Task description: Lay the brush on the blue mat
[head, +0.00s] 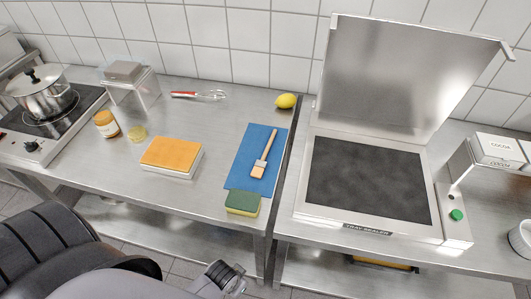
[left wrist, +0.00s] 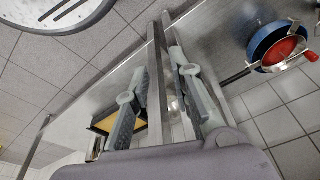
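The brush (head: 265,158) has a wooden handle and pale bristles. In the head view it lies wholly within the outline of the blue mat (head: 242,180), its handle toward the back and its bristles toward the front. The mat is flat near the right end of the left steel table. My left gripper (head: 228,277) is low at the front of that table, apart from brush and mat. In the left wrist view its two fingers (left wrist: 155,75) stand apart with nothing held between them. My right gripper is not in view.
A green-yellow sponge (head: 243,203) sits at the mat's front edge. A lemon (head: 286,101) is behind the mat, and an orange-topped block (head: 171,154) is left of it. The tray sealer (head: 320,217) with raised lid stands right. Bare steel lies between block and mat.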

